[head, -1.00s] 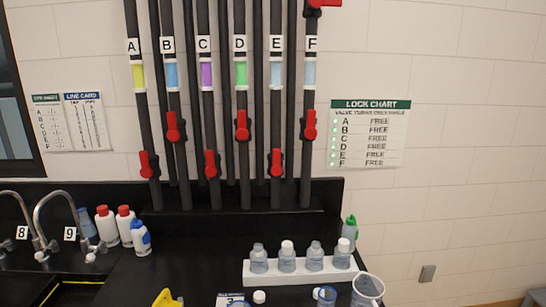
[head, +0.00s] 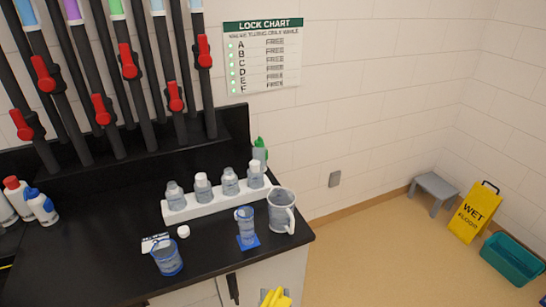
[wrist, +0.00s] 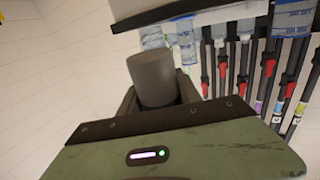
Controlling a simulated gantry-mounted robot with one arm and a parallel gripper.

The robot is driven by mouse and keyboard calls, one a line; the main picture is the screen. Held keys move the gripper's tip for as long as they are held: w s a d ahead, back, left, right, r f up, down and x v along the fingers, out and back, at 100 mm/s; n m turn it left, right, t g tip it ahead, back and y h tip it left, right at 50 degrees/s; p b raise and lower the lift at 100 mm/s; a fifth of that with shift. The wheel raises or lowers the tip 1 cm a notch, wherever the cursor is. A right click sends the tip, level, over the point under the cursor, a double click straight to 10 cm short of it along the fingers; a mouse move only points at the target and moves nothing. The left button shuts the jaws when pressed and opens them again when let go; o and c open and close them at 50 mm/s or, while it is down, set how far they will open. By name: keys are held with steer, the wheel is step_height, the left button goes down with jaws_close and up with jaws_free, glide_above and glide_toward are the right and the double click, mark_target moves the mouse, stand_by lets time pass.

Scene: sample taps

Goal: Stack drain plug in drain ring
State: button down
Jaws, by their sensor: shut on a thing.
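My gripper (wrist: 158,95) shows in the wrist view, with its dark fingers shut on a plain dark grey cylinder. This cylinder, probably the drain plug (wrist: 153,72), stands out beyond the fingers, and its lower part is hidden between them. My gripper is not in the head view. I cannot make out the drain ring in either view, so I cannot tell how far the plug is from it.
The black counter (head: 95,270) bears a white rack (head: 180,213) of bottles, a clear jug (head: 281,212), beakers and a white cap (head: 183,231). Pipes with red valves stand behind. A grey stool (head: 435,187), yellow sign (head: 474,212) and teal bin (head: 513,258) are on the floor at right.

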step_height(320, 180, up, 20)
steer(key=s+p, duration=0.2)
steer(key=p, duration=2.8)
steer(key=shift+s+a, duration=0.15)
steer(key=shift+a, duration=0.05)
